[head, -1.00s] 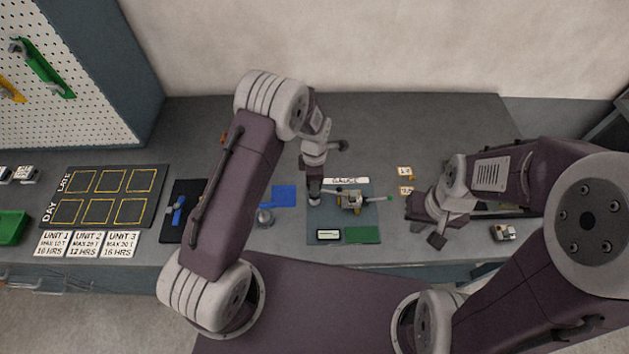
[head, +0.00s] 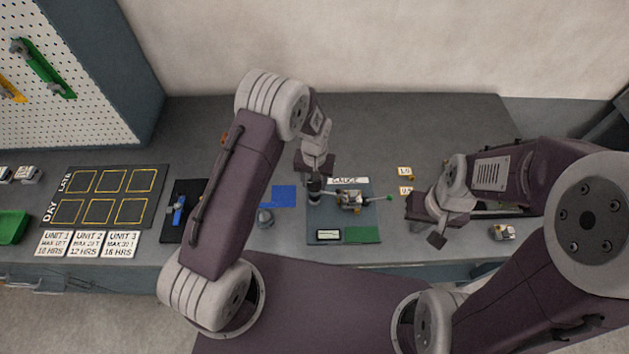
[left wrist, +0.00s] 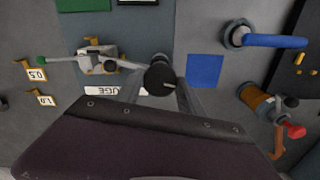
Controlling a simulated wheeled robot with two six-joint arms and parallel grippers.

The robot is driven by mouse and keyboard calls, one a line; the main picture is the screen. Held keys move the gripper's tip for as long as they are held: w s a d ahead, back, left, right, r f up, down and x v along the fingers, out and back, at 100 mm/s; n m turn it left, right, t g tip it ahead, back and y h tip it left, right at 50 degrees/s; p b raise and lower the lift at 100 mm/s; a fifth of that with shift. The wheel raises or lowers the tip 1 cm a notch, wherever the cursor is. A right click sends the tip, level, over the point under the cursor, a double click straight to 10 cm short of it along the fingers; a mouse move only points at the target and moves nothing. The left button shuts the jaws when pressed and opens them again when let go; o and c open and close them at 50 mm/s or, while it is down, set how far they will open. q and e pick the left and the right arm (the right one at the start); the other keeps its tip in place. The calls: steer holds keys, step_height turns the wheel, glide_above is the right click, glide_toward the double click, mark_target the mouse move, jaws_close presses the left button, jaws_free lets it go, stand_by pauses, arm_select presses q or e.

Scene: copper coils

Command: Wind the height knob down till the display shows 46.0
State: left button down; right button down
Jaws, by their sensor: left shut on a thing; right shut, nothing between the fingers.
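The gauge stands on a grey-blue mat (head: 318,222), with a metal body and arm (head: 349,199) ending in a green tip. A dark round knob (left wrist: 159,76) sits at its side, seen from above in the left wrist view. My left gripper (head: 314,182) points down over it and is shut on it, one finger on each side. The display (head: 328,235) is a small pale window at the mat's front; its digits are too small to read. My right gripper (head: 436,230) is shut and empty, to the right of the mat.
A green pad (head: 362,235) lies beside the display and a blue square (head: 284,196) left of the mat. Cards (head: 405,171) lie to the right. A grey round-based piece (head: 265,217) stands near the blue square. The back of the bench is clear.

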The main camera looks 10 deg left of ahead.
arm_select(q)
steer(key=shift+m, duration=1.1)
steer(key=shift+m, duration=1.1)
steer(key=c, duration=0.8)
jaws_free()
steer(key=shift+o, duration=0.2)
step_height(320, 180, up, 7)
steer(key=p, duration=0.5)
steer(key=shift+r+p, duration=0.1)
steer(key=shift+p, duration=0.2)
